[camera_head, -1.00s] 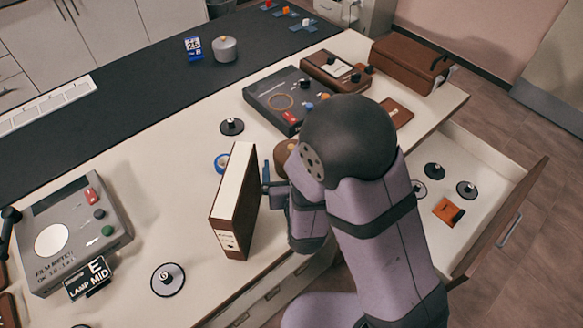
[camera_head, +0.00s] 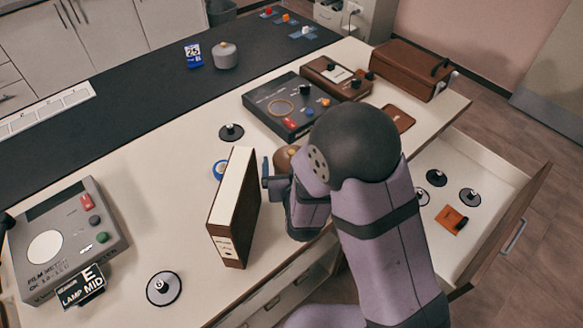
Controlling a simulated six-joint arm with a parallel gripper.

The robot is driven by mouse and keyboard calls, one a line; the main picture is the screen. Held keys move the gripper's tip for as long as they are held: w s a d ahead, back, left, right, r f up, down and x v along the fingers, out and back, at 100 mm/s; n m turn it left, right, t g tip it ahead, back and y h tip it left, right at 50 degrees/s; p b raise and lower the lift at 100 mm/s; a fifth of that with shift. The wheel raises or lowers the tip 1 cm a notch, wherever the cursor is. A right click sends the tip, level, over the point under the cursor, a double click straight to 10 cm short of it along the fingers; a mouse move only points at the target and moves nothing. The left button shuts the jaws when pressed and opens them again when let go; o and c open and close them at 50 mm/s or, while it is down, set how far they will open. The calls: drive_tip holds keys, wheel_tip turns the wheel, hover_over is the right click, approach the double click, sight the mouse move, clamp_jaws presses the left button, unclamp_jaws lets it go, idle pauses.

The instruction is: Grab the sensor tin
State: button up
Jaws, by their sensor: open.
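A small grey lidded tin (camera_head: 225,56) with a knob stands upright on the dark strip at the back; no label on it is readable. A round brown object (camera_head: 286,157) sits just behind my gripper (camera_head: 268,176), partly hidden by it, so I cannot tell what it is. My gripper is open, low over the white counter, beside the right face of an upright brown-and-white binder (camera_head: 232,207). Its far finger is mostly hidden. The grey tin is well away from it, up and to the left.
A blue roll (camera_head: 220,170) is partly behind the binder. A dark control box (camera_head: 285,106) and a brown case (camera_head: 412,70) stand farther back. A grey instrument (camera_head: 65,235) is at left. An open drawer (camera_head: 480,165) holds several black discs.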

drive_tip(key=shift+c, duration=0.3)
drive_tip(key=shift+w, duration=0.1)
drive_tip(key=c, duration=1.6)
drive_tip(key=shift+o, duration=0.2)
drive_tip(key=shift+r, duration=0.15)
